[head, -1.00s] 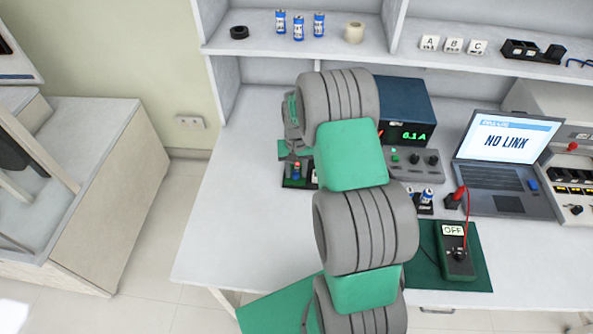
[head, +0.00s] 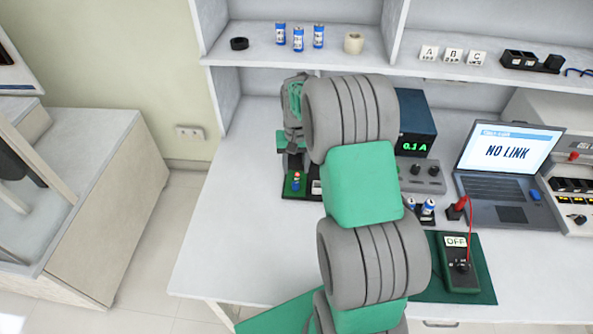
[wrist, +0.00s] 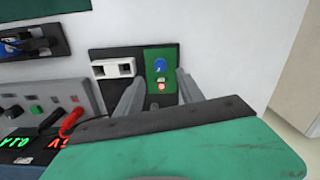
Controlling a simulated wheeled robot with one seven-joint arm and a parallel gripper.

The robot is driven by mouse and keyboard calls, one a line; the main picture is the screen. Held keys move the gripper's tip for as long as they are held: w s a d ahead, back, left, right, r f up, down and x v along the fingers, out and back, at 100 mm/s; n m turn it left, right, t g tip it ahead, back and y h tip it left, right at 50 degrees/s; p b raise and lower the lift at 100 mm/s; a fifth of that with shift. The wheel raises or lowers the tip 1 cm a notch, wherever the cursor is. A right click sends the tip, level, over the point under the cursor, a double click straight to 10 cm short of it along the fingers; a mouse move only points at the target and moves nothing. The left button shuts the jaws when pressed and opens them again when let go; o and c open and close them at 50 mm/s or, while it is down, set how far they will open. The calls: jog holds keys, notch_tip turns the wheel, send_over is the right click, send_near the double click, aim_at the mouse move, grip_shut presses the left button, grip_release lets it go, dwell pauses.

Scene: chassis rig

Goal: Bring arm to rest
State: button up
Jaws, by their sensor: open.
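My arm, grey and green, reaches over the bench in the head view, and its wrist end sits at the back left of the bench. In the wrist view my gripper (wrist: 162,95) shows two grey fingers set apart with nothing between them. Beyond the fingers is a dark board (wrist: 138,72) with a green panel, a blue round part, a lit red spot and a white block. The same board (head: 298,190) shows in the head view just below the gripper end, partly hidden by my arm. I cannot tell the exact gap between fingers and board.
A power supply (head: 417,125) reading 0.1 A stands right of my arm. A laptop (head: 505,165) shows NO LINK. A multimeter (head: 459,265) reading OFF lies on a green mat with a red lead. Batteries (head: 298,38) stand on the shelf. The bench's left front (head: 240,250) is clear.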

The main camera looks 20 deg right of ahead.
jog(key=shift+s+f, duration=0.15)
jog(key=shift+s, duration=0.05)
jog(key=shift+n+g, duration=0.4)
jog(key=shift+g, duration=0.5)
jog(key=s+f, duration=0.1)
jog(key=s, duration=0.1)
jog(key=s+a+f, duration=0.1)
jog(key=s, duration=0.1)
jog(key=s+f, duration=0.1)
jog(key=s, duration=0.2)
jog(key=shift+s+a+f, duration=0.1)
jog(key=shift+a+f, duration=0.3)
jog(key=s+a+r+n+t, duration=0.1)
jog(key=s+a+r, duration=0.2)
jog(key=s+r, duration=0.3)
jog(key=s+a+r+n, duration=0.1)
jog(key=s+a+r, duration=0.3)
jog(key=s, duration=0.3)
jog(key=w+a+r+n+t, duration=0.1)
jog(key=w+a+r+t, duration=0.1)
jog(key=r, duration=0.7)
jog(key=shift+a+r+n+t, duration=0.3)
jog(key=shift+a+t, duration=0.4)
jog(key=shift+t, duration=0.5)
